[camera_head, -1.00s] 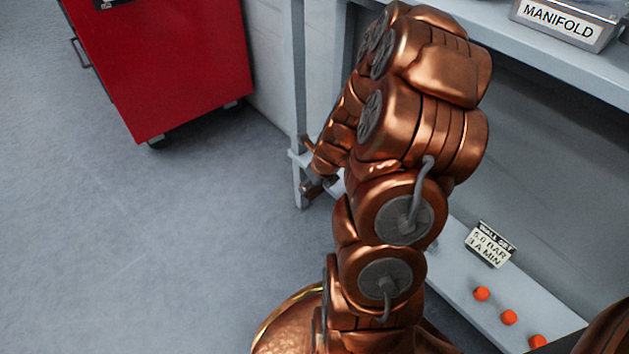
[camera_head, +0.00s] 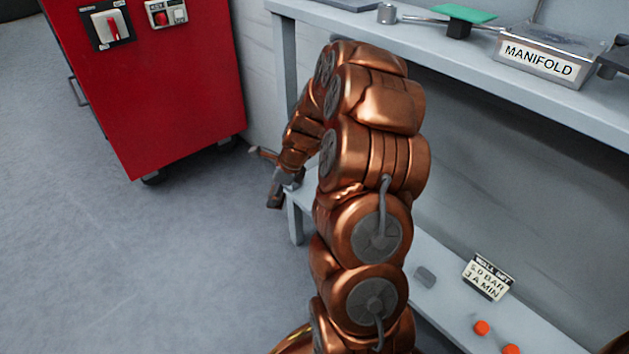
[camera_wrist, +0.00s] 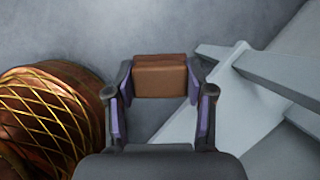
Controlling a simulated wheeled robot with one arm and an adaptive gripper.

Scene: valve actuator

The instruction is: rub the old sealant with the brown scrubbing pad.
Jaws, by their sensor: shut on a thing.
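The brown scrubbing pad (camera_wrist: 160,76) is a rectangular block held between the two fingers of my gripper (camera_wrist: 160,88) in the wrist view. The gripper is shut on it, with a finger at each side. The pad is small and dark there. I cannot pick out the old sealant in either view.
A bench (camera_head: 455,60) carries a manifold (camera_head: 538,57), a green-handled part (camera_head: 463,14) and a metal cylinder (camera_head: 387,13). Its lower shelf (camera_head: 440,308) holds a sign (camera_head: 487,277), a grey block (camera_head: 425,277) and orange pieces (camera_head: 482,328). A red cabinet (camera_head: 165,95) stands left; the floor between is clear.

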